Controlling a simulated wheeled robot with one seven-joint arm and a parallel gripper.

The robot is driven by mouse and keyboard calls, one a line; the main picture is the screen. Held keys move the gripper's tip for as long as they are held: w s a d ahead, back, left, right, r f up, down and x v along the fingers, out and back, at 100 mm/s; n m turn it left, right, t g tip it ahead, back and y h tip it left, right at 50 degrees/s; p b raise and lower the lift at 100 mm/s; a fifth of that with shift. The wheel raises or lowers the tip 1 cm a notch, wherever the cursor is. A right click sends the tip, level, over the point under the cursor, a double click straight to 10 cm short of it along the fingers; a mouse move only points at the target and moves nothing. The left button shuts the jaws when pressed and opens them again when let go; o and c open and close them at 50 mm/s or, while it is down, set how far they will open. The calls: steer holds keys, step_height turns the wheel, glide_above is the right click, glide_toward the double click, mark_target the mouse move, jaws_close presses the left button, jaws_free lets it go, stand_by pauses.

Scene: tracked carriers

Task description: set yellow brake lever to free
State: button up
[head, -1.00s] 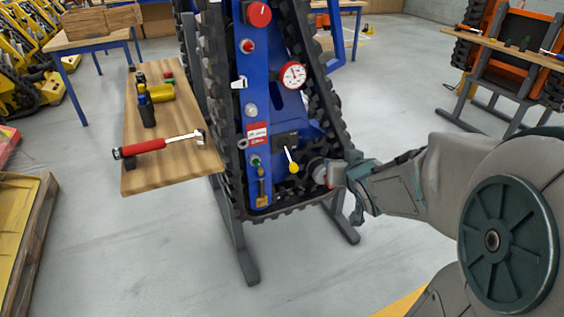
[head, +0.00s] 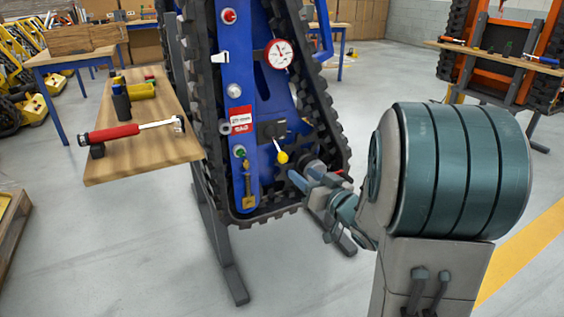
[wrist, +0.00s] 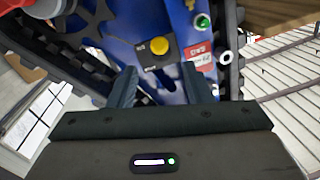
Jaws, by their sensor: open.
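The yellow brake lever (head: 282,157) is a pale rod with a yellow ball knob. It sticks out of a black plate (head: 270,131) low on the blue tracked carrier (head: 238,85). In the head view the rod slants down and slightly right. In the wrist view the yellow knob (wrist: 160,46) stands in front of the plate and hides the rod. My gripper (head: 306,176) is just right of and below the knob in the head view. In the wrist view my open, empty gripper (wrist: 163,80) has the knob beyond its tips, between their lines, apart from both fingers.
A red and white label (head: 240,120), a green button (head: 239,151) and a brass padlock (head: 248,190) sit near the lever. A gauge (head: 279,54) is above. Black track (head: 318,90) runs along the carrier's edge. A wooden bench (head: 150,155) with tools stands left.

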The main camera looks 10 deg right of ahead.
mark_target(286, 160)
steer(key=b+x, duration=0.2)
steer(key=x, duration=0.8)
steer(key=shift+w+a, duration=0.15)
steer(key=shift+w, duration=0.2)
steer(key=shift+r, duration=0.1)
jaws_close()
